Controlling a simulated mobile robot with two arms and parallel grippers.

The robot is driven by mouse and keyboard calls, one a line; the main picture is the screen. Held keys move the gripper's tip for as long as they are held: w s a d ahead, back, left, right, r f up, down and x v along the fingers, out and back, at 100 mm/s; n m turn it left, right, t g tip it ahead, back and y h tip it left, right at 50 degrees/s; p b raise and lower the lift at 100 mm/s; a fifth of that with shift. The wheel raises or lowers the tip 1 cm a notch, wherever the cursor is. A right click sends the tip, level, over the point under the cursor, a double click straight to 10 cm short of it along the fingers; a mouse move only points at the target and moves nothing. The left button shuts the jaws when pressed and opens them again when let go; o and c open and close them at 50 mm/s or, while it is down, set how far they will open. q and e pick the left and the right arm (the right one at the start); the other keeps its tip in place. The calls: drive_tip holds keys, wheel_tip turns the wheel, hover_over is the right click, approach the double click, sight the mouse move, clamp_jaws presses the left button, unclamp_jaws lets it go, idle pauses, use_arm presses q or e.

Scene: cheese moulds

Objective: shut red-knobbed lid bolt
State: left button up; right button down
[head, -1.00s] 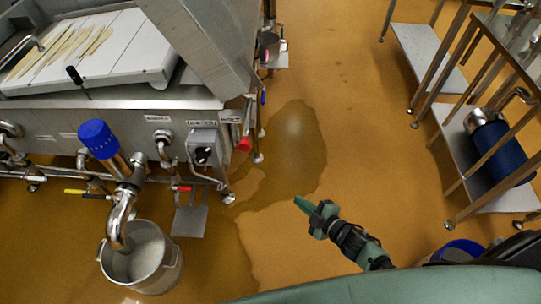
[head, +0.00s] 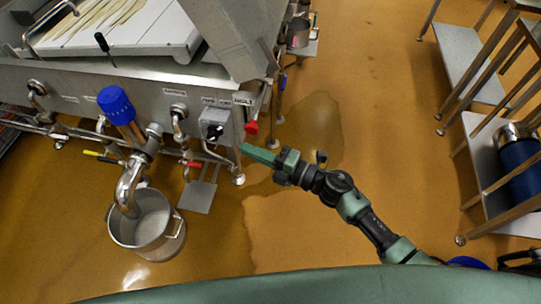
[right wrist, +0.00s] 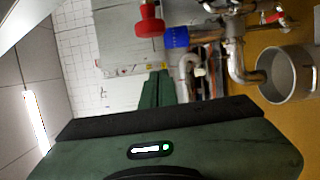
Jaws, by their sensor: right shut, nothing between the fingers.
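The red knob (head: 252,127) of the bolt sits at the right end of the steel vat's front panel in the head view. In the right wrist view the red knob (right wrist: 149,20) shows large at the top, on a short red stem. My right gripper (head: 246,149) is shut and empty, its green fingers pointing left, just below the knob in the picture and apart from it as far as I can tell. In the right wrist view its fingers (right wrist: 157,88) lie together below the knob. Whether the bolt is in or out I cannot tell. My left gripper is not in view.
A control box (head: 213,125) and a blue-capped valve (head: 117,103) are left of the knob. A steel pot (head: 146,225) stands on the floor under the outlet pipe. Steel racks (head: 470,60) stand at the right. The wet floor between is clear.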

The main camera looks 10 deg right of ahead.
drive_tip(key=shift+w+d, duration=0.25)
drive_tip(key=shift+w, duration=0.35)
drive_tip(key=shift+w+d, duration=0.3)
drive_tip(key=shift+w, duration=0.3)
drive_tip(key=shift+w+d, duration=0.25)
drive_tip(key=shift+w, duration=0.35)
